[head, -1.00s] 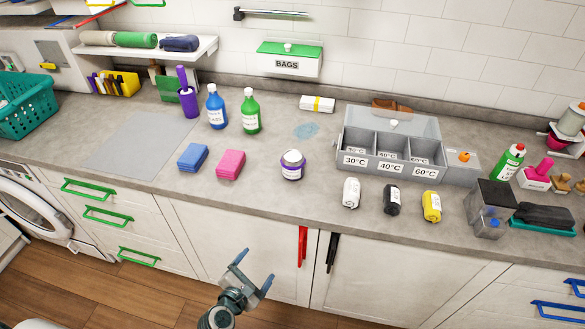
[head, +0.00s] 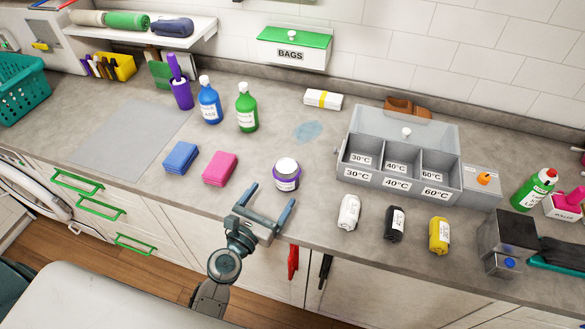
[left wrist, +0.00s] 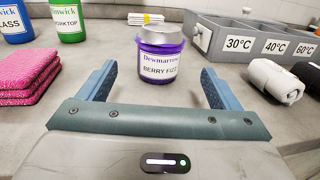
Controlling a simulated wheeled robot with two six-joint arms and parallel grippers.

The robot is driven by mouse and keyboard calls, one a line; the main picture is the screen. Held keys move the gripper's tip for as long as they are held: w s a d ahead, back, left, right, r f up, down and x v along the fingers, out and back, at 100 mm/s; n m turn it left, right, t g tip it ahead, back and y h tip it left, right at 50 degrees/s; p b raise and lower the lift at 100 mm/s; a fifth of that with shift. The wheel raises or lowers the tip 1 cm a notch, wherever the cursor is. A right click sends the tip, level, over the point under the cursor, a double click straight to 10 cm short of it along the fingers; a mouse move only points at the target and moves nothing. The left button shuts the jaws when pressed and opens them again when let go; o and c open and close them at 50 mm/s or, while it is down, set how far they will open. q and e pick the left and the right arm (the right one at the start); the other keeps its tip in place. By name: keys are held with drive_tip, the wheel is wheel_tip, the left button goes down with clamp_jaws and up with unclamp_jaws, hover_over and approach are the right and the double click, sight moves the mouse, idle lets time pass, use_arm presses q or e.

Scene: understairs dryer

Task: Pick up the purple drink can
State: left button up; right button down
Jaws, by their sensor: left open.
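The left fingers also show in the left wrist view (left wrist: 158,88). My right gripper is in neither view.
Pink cloths (head: 220,168) and blue cloths (head: 181,158) lie left of the can. White (head: 348,212), black (head: 395,224) and yellow (head: 438,235) rolls lie to the right. A grey sorting box (head: 398,183) stands behind them. Blue (head: 209,103) and green (head: 247,110) bottles stand behind left.

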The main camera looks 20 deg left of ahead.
sight(281, 181)
use_arm(q)
drive_tip(key=w, duration=0.2)
drive_tip(key=w+p, duration=0.1)
drive_tip(key=shift+w+d+r, duration=0.2)
drive_tip(key=shift+d+r, duration=0.05)
drive_tip(key=shift+d, duration=0.05)
drive_tip(key=shift+w+d, duration=0.1)
drive_tip(key=shift+w, duration=0.25)
drive_tip(key=w, duration=0.1)
drive_tip(key=w+p, duration=0.1)
drive_tip(key=w, duration=0.1)
drive_tip(key=w+d, duration=0.1)
drive_tip(key=w, duration=0.1)
drive_tip(key=shift+w+f, duration=0.15)
drive_tip(key=shift+w, duration=0.15)
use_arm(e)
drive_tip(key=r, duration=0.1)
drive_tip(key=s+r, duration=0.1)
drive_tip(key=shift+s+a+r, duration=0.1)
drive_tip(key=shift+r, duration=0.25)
use_arm(q)
drive_tip(key=shift+s, duration=0.1)
drive_tip(key=shift+c, duration=0.3)
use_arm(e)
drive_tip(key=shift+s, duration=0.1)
use_arm(q)
drive_tip(key=c, duration=1)
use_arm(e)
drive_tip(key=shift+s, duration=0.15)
